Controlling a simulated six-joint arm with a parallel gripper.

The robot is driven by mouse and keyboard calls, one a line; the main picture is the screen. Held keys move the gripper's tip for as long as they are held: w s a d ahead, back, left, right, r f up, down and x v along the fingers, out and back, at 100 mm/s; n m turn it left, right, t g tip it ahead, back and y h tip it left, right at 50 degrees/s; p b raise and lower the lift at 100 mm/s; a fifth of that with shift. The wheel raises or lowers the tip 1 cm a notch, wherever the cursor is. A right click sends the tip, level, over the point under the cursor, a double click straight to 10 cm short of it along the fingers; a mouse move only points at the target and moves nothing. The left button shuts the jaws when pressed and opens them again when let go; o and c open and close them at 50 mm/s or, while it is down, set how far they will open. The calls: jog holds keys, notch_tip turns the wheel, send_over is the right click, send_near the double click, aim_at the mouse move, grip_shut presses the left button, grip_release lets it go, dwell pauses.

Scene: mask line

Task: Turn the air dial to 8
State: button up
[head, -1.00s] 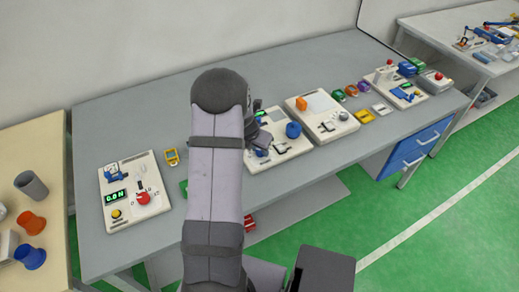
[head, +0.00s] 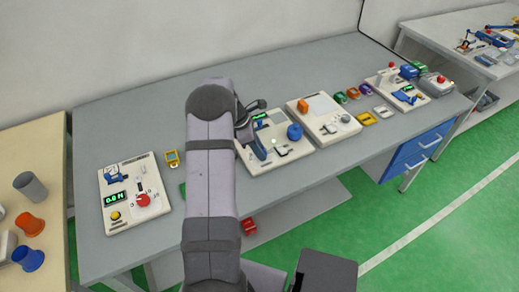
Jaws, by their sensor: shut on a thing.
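A white panel (head: 165,211) at the left carries a red dial (head: 143,200) with small printed marks around it and a green-lit display (head: 115,198). The marks are too small to read surely, and I cannot tell by label which dial is the air dial. A second white panel (head: 290,154) carries a round blue knob (head: 294,132) and a small lit display. My gripper (head: 254,142) is low over this panel's left part, left of the blue knob and apart from it. It is shut on a dark blue piece (head: 259,149); my arm hides much of the grip.
A third white panel (head: 311,126) with an orange block and a grey knob (head: 345,117) stands to the right. Small coloured boxes and further devices stand beyond. A yellow item (head: 171,159) lies beside the left panel. The bench's rear strip (head: 150,115) is clear.

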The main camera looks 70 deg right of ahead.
aim_at(253, 154)
jog(key=m, duration=0.2)
jog(key=m+y, duration=0.1)
jog(key=m, duration=0.1)
jog(key=m+y, duration=0.1)
jog(key=m, duration=0.1)
jog(key=shift+d+m, duration=0.3)
jog(key=shift+y, duration=0.3)
jog(key=o, duration=1)
jog(key=shift+b+v, duration=1.3)
jog(key=shift+v, duration=2.4)
